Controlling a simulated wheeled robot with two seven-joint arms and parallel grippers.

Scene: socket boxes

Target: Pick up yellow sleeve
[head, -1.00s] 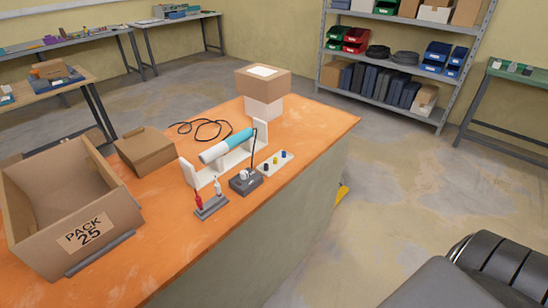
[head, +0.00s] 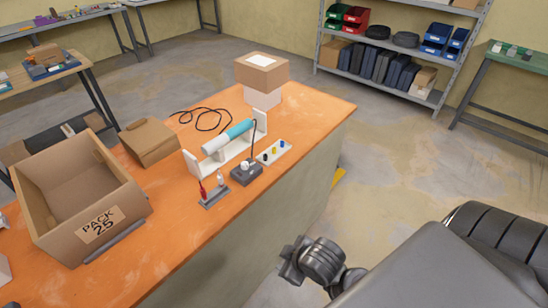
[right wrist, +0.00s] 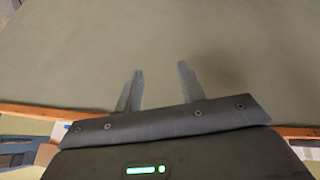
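The yellow sleeve (head: 274,158) is a small upright piece on a pale plate (head: 283,152) on the orange table. A black sleeve (head: 263,157) and a blue sleeve (head: 283,144) stand beside it. My right gripper (right wrist: 158,88) shows two grey fingers apart with nothing between them, in front of the table's plain grey-green side. In the head view, dark joints of my right arm (head: 322,262) show low, off the table's right side, well away from the sleeve. My left gripper is not in view.
Beside the plate are a dark block with a cable (head: 246,172), a small rack with red and white tools (head: 215,197) and a white cradle holding a white-teal cylinder (head: 235,133). Cardboard boxes stand left (head: 145,213) and behind (head: 262,75). The table's front right is clear.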

